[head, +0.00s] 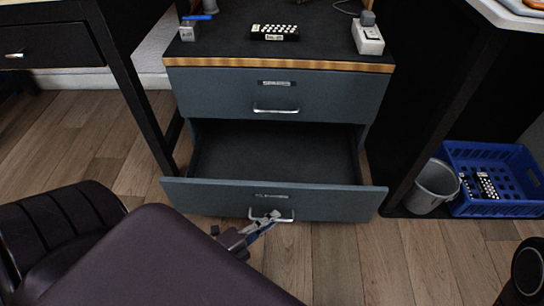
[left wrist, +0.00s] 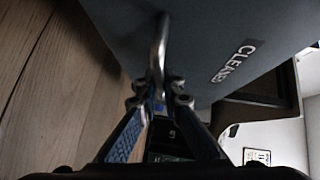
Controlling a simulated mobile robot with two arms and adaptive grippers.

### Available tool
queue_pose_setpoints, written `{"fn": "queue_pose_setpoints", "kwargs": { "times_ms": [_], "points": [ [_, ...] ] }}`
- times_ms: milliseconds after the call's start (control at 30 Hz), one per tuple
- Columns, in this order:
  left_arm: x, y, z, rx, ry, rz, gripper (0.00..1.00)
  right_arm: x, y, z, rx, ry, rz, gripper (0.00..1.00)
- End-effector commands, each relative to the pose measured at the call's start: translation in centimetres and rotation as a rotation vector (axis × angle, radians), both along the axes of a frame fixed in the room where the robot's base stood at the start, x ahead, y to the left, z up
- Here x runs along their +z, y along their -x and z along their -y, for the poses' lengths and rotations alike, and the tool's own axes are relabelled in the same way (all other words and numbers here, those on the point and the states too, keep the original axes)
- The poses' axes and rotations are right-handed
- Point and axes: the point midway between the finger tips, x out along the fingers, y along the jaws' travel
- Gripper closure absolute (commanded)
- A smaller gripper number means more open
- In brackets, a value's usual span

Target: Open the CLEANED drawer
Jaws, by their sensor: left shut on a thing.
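The lower drawer (head: 340,203) of the blue-grey cabinet is pulled well out, and its dark inside looks empty. Its front bears the label CLEANED (left wrist: 233,62), readable in the left wrist view. My left gripper (head: 270,219) is shut on the metal bar handle (head: 287,212) at the middle of that front. In the left wrist view the handle (left wrist: 158,45) runs down between the fingertips (left wrist: 159,100). The upper drawer (head: 330,93) is closed, and its label is too small to read. My right gripper is not in view.
The cabinet top holds a black block with white keys (head: 274,32) and small boxes. A grey bin (head: 432,187) and a blue crate (head: 490,153) with key-like parts stand on the floor at right. Black desk legs flank the cabinet. Wooden floor is clear before the drawer.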

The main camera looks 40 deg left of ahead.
Motion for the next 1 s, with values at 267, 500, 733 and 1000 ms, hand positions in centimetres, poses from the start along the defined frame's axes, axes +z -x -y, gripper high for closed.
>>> {"fn": "queue_pose_setpoints", "kwargs": {
  "times_ms": [267, 500, 733, 1000],
  "points": [
    [-0.1, 0.2, -0.1, 0.002, -0.002, -0.002, 1.00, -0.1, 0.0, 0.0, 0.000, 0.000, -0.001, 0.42],
    [-0.1, 0.2, -0.1, 0.002, -0.001, -0.002, 0.85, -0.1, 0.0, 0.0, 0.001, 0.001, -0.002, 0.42],
    [-0.1, 0.3, -0.1, 0.001, 0.000, -0.001, 0.85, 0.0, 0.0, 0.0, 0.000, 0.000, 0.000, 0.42],
    [0.4, 4.3, -1.0, 0.001, 0.000, -0.005, 0.85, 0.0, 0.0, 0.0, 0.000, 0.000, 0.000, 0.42]
  ]
}}
